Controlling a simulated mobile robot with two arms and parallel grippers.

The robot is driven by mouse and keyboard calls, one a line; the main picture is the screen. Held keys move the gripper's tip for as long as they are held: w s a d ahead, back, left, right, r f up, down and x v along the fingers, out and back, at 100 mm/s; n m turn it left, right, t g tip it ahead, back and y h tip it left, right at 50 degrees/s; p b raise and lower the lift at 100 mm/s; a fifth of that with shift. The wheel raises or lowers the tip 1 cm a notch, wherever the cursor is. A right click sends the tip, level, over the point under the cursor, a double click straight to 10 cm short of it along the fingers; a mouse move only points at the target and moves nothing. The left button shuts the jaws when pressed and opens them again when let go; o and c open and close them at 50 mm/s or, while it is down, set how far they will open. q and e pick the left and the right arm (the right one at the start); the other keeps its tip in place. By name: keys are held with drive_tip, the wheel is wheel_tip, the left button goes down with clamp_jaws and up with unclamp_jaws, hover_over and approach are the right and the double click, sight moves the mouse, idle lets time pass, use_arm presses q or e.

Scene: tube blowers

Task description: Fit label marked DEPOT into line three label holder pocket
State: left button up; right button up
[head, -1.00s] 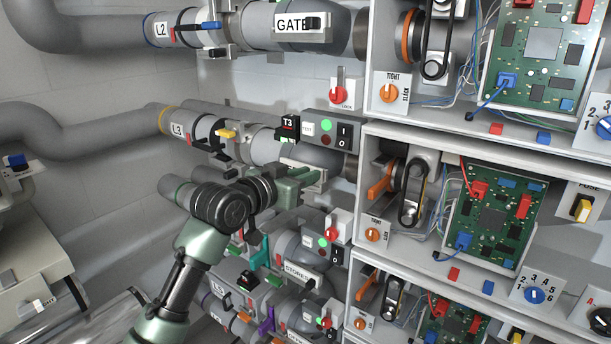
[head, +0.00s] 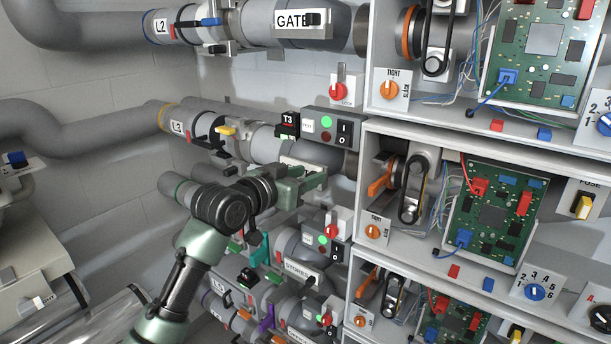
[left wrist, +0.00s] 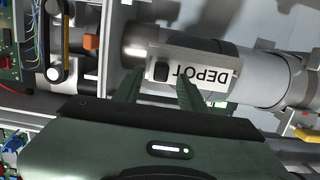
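The DEPOT label (left wrist: 205,77) is white with black letters and a black grip tab (left wrist: 161,71). In the left wrist view it lies against the grey line three pipe, in the label holder (left wrist: 178,51); I cannot tell how deep it sits. My left gripper (left wrist: 160,82) is open, with its green fingers apart on either side of the tab. In the head view, the left gripper (head: 318,175) is in front of the L3 pipe (head: 268,148), hiding most of the label and holder. My right gripper is not in view.
The GATE label (head: 298,24) is on the L2 pipe above, and the STORES label (head: 300,271) on a pipe below. A T3 box (head: 288,122) and switch panel (head: 330,128) stand just above the gripper. Open cabinets (head: 440,140) fill the right.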

use_arm(q)
drive_tip(key=b+v, duration=0.3)
drive_tip(key=v, duration=0.5)
drive_tip(key=shift+w, duration=0.1)
idle(0.3)
